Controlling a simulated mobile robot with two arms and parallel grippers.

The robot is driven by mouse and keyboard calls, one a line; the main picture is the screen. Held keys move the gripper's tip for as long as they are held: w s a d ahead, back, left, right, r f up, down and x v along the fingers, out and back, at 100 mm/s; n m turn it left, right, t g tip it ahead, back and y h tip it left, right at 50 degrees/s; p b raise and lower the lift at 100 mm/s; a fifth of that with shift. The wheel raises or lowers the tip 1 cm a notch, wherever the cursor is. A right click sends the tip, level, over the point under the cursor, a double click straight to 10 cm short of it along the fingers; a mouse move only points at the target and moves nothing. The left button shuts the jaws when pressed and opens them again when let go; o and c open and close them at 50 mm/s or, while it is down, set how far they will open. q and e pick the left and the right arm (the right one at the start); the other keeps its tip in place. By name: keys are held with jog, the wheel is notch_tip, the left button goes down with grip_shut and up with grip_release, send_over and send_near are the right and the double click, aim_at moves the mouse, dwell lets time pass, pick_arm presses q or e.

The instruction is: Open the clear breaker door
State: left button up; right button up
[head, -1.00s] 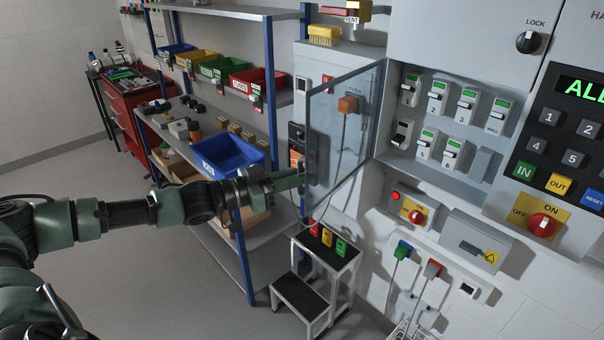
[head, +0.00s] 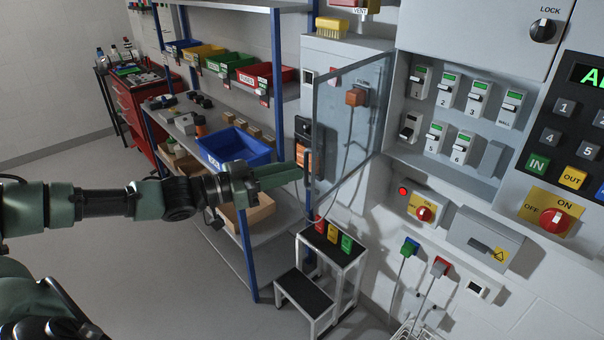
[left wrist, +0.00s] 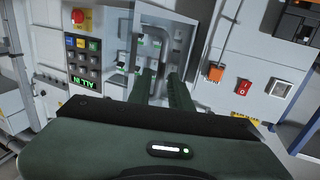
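The clear breaker door (head: 345,125) is a see-through framed pane. In the head view it stands swung out from the grey breaker cabinet, with the breakers (head: 450,90) uncovered to its right. Its grey handle (head: 309,165) is on the free left edge and also shows in the left wrist view (left wrist: 158,40). My left gripper (head: 301,174) is just left of that edge. In the left wrist view its two green fingers (left wrist: 160,75) are apart, with nothing seen clamped between them; the handle lies just beyond the tips. My right gripper is not in view.
A shelf rack with a blue bin (head: 232,146) stands behind my left arm. A small black-topped step stand (head: 330,245) is below the door. A keypad panel (head: 560,140) is at the right. Floor at the lower left is clear.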

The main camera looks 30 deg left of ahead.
pick_arm(q)
jog(key=shift+b+v, duration=0.35)
jog(key=shift+v, duration=1.2)
